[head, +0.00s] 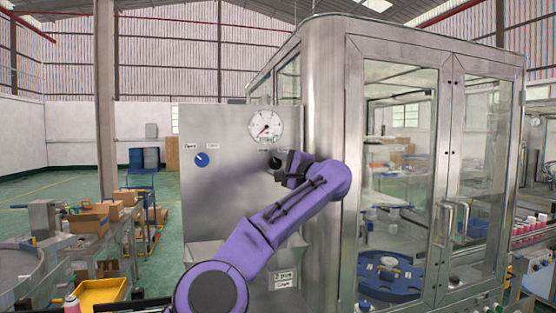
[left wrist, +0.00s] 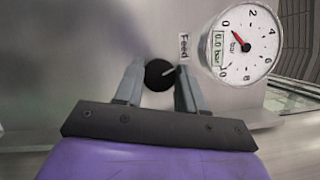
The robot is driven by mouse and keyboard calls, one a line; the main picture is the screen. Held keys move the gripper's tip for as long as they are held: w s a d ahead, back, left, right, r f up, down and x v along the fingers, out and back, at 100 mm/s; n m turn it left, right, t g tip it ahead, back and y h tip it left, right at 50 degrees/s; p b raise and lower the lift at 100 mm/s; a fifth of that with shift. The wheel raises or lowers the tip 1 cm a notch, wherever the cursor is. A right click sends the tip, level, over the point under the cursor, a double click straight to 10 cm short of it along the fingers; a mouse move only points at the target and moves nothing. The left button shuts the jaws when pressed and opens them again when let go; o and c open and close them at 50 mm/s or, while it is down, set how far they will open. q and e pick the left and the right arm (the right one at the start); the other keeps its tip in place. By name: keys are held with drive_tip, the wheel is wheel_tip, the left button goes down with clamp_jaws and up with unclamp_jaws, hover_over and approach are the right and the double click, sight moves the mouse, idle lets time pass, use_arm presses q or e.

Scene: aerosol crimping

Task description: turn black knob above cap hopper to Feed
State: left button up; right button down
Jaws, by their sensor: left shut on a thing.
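The black knob (head: 275,161) is on the steel panel below the round gauge, partly hidden by my left gripper (head: 284,166) in the head view. In the left wrist view, the black knob (left wrist: 157,75) sits between the two grey fingers of my left gripper (left wrist: 160,84), which is shut on it. The Feed label (left wrist: 184,47) is above and right of the knob there. My right gripper is not in view.
A blue knob (head: 202,160) is on the panel's left. The pressure gauge (head: 266,126) is close above the black knob. The glass-doored steel cabinet (head: 351,180) stands right of the panel. A steel ledge (head: 205,250) projects low on the panel.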

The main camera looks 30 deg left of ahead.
use_arm(q)
drive_tip(key=shift+r+n+g+h+p, duration=0.25)
drive_tip(key=shift+n+p, duration=0.25)
drive_tip(key=shift+n, duration=0.45)
drive_tip(key=shift+r+n+g+h+p, duration=0.15)
drive_tip(key=shift+n+h+p, duration=0.25)
drive_tip(key=shift+n, duration=0.55)
drive_tip(key=o, duration=1)
drive_tip(key=shift+w, duration=0.1)
drive_tip(key=shift+o, duration=0.3)
drive_tip(key=shift+w+f, duration=0.1)
drive_tip(key=shift+f, duration=0.05)
drive_tip(key=shift+w+f, duration=0.1)
drive_tip(key=shift+d, duration=0.1)
drive_tip(key=b+v, duration=0.3)
drive_tip(key=v, duration=0.7)
drive_tip(key=shift+b, duration=0.3)
